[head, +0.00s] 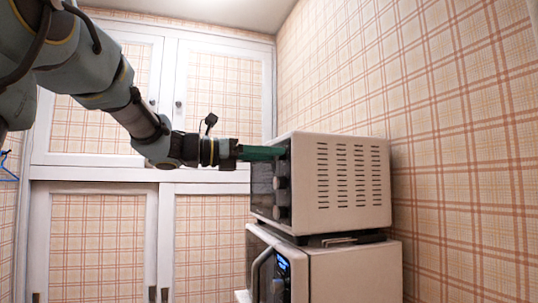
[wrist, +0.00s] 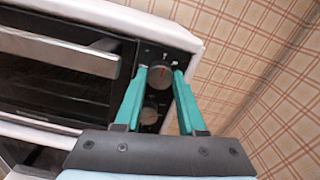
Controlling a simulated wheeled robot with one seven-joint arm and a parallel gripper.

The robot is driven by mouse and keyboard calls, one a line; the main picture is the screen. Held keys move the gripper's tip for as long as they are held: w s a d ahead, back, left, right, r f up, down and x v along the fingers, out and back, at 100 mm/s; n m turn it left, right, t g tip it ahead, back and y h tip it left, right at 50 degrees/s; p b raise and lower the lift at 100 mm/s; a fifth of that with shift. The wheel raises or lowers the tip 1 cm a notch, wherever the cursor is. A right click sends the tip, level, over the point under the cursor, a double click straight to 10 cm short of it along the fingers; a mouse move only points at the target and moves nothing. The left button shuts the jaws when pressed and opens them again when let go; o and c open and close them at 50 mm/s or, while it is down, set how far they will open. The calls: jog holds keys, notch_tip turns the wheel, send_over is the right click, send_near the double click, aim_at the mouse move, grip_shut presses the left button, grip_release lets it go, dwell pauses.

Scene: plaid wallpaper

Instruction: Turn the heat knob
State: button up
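A white toaster oven (head: 340,185) has a dark front with a column of knobs, seen side-on in the head view. In the wrist view, the top knob (wrist: 160,77) is round and grey with a red mark. A second knob (wrist: 150,115) with a red mark sits below it, between the fingers. I cannot read which one is the heat knob. My gripper (head: 282,152) reaches the upper front of the oven. In the wrist view its green fingers (wrist: 160,72) are apart, one on each side of the top knob, with small gaps visible. Contact is hard to judge.
The oven stands on a microwave (head: 345,272) with a lit blue display. The oven door handle (wrist: 60,52) lies left of the knobs. A plaid wall (head: 460,150) runs along the right. White-framed cabinets (head: 100,170) stand behind my arm.

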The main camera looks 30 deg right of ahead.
grip_shut()
jog(key=shift+f+m+b, duration=0.1)
jog(key=shift+m+b, duration=0.2)
jog(key=shift+b, duration=0.05)
